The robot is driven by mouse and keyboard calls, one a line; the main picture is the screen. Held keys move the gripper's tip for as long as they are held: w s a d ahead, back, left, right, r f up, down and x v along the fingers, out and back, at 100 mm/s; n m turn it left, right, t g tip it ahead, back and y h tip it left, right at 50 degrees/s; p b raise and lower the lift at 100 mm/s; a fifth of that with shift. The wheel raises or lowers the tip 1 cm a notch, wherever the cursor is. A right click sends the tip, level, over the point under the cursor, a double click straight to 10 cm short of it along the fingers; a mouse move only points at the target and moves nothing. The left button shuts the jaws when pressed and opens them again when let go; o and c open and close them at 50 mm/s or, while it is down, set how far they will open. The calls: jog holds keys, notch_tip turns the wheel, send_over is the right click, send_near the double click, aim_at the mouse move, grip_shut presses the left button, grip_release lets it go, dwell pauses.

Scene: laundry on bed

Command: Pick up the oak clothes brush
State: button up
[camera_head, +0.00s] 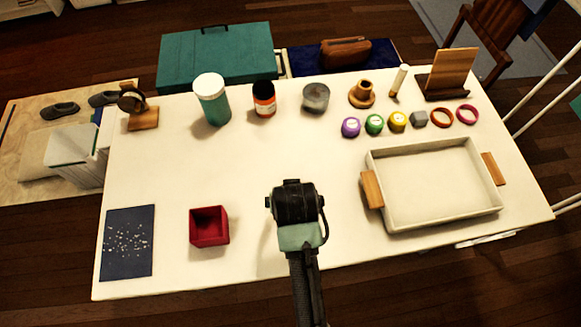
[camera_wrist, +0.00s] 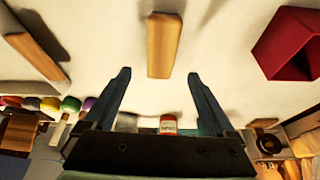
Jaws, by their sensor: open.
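A long light-wood block, which looks like the oak clothes brush (camera_wrist: 163,45), lies on the white table between the tray and the red box. In the wrist view my gripper (camera_wrist: 159,76) is open, with its two dark fingers apart. The brush shows in the gap just past the fingertips, lined up between them and not touched. In the head view my wrist (camera_head: 295,205) is over the front middle of the table and hides the brush. The fingertips are also hidden there.
A red open box (camera_head: 209,227) stands left of my wrist, and a white tray (camera_head: 436,183) with wooden handles stands right. A dark speckled book (camera_head: 127,243) lies at the front left. Jars, including a teal one (camera_head: 212,100), and small items line the back.

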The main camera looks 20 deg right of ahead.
jog(key=shift+x, duration=3.35)
jog(key=shift+f, duration=0.2)
grip_shut()
